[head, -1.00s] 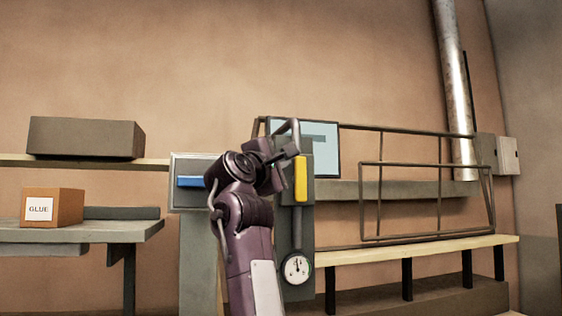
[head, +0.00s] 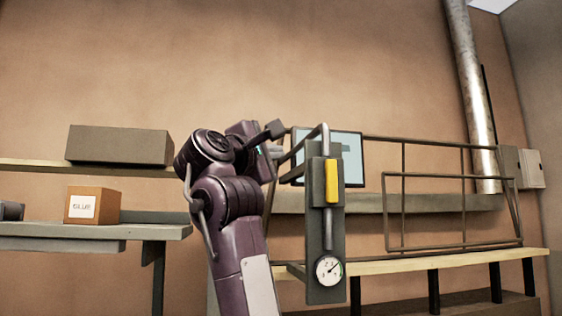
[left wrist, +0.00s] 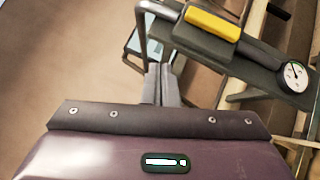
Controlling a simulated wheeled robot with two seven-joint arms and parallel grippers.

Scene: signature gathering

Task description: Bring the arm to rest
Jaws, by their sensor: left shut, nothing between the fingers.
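My left arm rises from the bottom middle of the head view. Its gripper (head: 275,130) points up and right, just left of a grey panel (head: 318,225) with a yellow handle (head: 331,180) and a round gauge (head: 328,269). In the left wrist view the two fingers (left wrist: 160,85) are together with nothing between them. The yellow handle (left wrist: 212,25) and gauge (left wrist: 295,75) show beyond them to the right. Whether the fingers are clear of the panel's bent grey bar is hard to tell. My right gripper is not in view.
A box marked GLUE (head: 92,205) stands on a grey bench at left, below a dark box (head: 120,145) on a shelf. A pale blue screen (head: 345,150) is behind the panel. A metal frame (head: 450,210) and pipe (head: 472,90) are at right. Open wall lies above.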

